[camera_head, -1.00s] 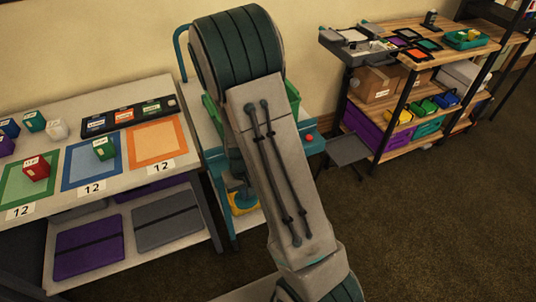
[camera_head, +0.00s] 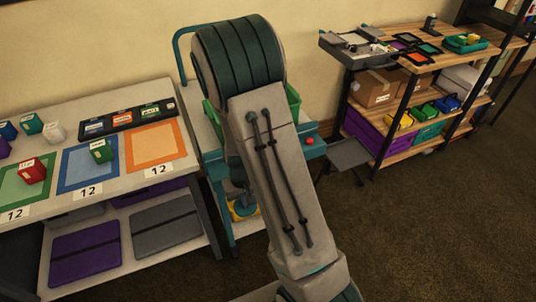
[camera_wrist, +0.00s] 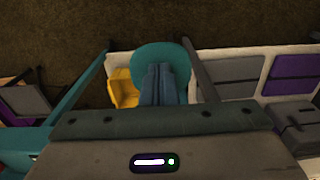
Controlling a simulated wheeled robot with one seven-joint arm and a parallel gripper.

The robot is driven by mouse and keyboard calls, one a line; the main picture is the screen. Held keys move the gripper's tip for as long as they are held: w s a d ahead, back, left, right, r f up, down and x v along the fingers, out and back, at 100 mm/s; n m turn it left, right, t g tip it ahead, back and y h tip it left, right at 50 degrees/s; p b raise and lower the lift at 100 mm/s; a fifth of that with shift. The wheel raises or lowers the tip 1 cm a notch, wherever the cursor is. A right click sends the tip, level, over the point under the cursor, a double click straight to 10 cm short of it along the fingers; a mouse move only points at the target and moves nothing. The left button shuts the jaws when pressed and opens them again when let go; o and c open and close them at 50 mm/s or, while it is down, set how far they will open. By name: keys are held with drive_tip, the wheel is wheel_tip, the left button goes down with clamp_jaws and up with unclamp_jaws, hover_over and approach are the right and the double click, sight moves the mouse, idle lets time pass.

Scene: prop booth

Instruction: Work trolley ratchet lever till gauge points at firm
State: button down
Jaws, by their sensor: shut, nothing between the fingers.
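The trolley (camera_head: 210,150) is a teal and white cart in the middle of the head view, largely hidden behind my arm. A teal panel with a red button (camera_head: 310,141) shows at its right side. I cannot make out the ratchet lever or the gauge in either view. In the wrist view my gripper (camera_wrist: 162,88) is shut and empty, its blue-grey fingers side by side. They overlap a round teal shape (camera_wrist: 160,55) that I cannot identify.
A table (camera_head: 125,170) with coloured mats and small boxes stands left of the trolley. A wooden shelf unit (camera_head: 395,158) with bins stands to the right, with a grey low stand (camera_head: 348,154) beside it. A yellow object (camera_wrist: 122,88) sits near the fingers. Brown carpet is clear at front right.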

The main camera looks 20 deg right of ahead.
wheel_tip(320, 180, up, 8)
drive_tip(key=p, duration=0.5)
drive_tip(key=shift+p, duration=0.3)
drive_tip(key=shift+w, duration=0.1)
idle(1.1)
drive_tip(key=s+r+t, duration=0.1)
drive_tip(key=s+r, duration=0.6)
drive_tip(key=r, duration=0.4)
drive_tip(key=s+r+t, duration=0.2)
drive_tip(key=s+r, duration=0.5)
drive_tip(key=r, duration=0.5)
drive_tip(key=shift+s+r, duration=0.2)
drive_tip(key=shift+r, duration=0.1)
